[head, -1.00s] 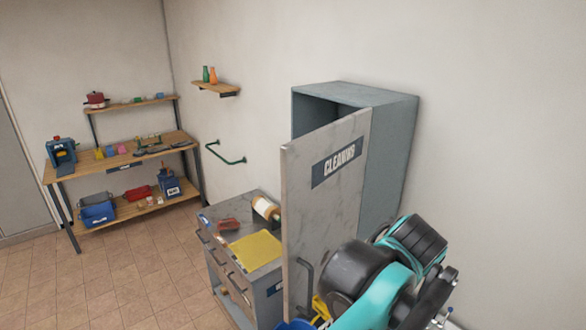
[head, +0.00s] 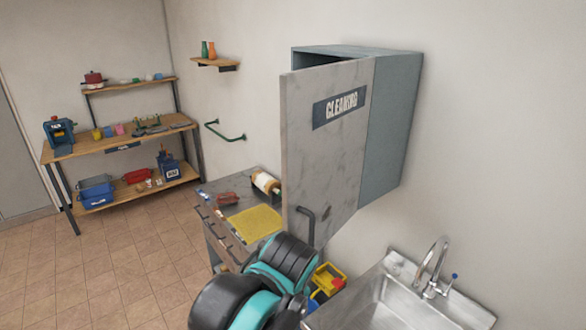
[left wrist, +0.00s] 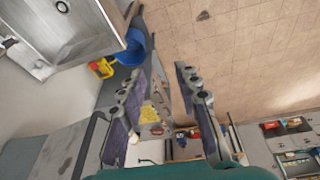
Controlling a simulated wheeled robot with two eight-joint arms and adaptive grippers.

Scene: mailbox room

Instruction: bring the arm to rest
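My left arm (head: 265,285) rises from the bottom of the head view, in front of the drawer cabinet and left of the sink. Its gripper is mostly hidden there behind its own links. In the left wrist view the left gripper (left wrist: 158,74) has its two fingers spread with nothing between them; floor and furniture show through the gap. My right gripper is in neither view.
A steel sink (head: 395,300) with a tap stands at the lower right. A yellow caddy (head: 328,275) sits low beside my arm. The drawer cabinet holds a yellow cloth (head: 255,222) and a roll (head: 265,182). A workbench (head: 125,143) stands far left; floor before it is clear.

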